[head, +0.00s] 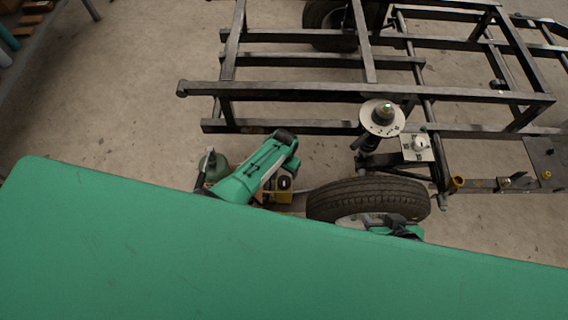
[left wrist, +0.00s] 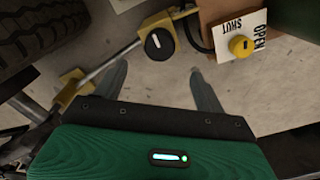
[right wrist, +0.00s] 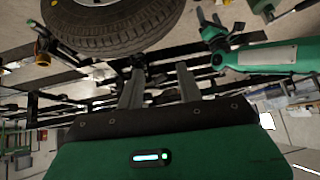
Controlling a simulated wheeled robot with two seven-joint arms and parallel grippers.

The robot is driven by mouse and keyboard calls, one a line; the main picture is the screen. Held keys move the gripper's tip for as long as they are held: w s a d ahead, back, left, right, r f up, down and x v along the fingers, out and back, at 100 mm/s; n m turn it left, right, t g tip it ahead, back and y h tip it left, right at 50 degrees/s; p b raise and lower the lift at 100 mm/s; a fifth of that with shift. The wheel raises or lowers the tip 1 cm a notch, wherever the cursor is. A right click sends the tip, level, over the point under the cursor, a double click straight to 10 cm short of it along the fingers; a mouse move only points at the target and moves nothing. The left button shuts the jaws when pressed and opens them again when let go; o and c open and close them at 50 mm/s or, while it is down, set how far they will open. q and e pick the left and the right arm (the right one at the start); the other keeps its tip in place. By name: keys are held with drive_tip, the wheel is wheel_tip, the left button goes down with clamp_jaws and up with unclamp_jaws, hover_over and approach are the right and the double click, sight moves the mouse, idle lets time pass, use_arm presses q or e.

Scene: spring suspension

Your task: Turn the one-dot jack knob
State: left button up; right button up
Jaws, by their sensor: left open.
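A round black knob with a white mark (left wrist: 158,43) sits in a yellow fitting on a metal bar in the left wrist view. In the head view it shows as a dark top on a yellow block (head: 284,184), left of the tyre. I cannot make out any dots on it. My left gripper (left wrist: 160,85) is open and empty; its fingers reach toward the knob from below in the picture, apart from it. In the head view my left arm hides its fingers. My right gripper (right wrist: 160,85) has its fingers apart with nothing between them; the tyre lies above them in that view.
A yellow knob (left wrist: 240,46) on an OPEN/SHUT plate is close on the right. The tyre (head: 370,193) stands beside the yellow block. A spring-top disc (head: 382,117), a plate with a white knob (head: 418,145) and a black frame (head: 350,90) lie behind. Bare floor (head: 130,110) is at left.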

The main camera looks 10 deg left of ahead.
use_arm(q)
drive_tip(key=shift+r+p, duration=0.4)
drive_tip(key=shift+r, duration=0.75)
use_arm(e)
drive_tip(key=shift+s+d+r+g+h, duration=0.2)
drive_tip(key=shift+s+d+g, duration=0.25)
drive_tip(key=shift+d, duration=0.15)
drive_tip(key=shift+s+d+r+g+h, duration=0.1)
drive_tip(key=shift+s+d+g+h, duration=0.1)
drive_tip(key=shift+s+d+g, duration=0.3)
drive_tip(key=shift+w+d, duration=0.1)
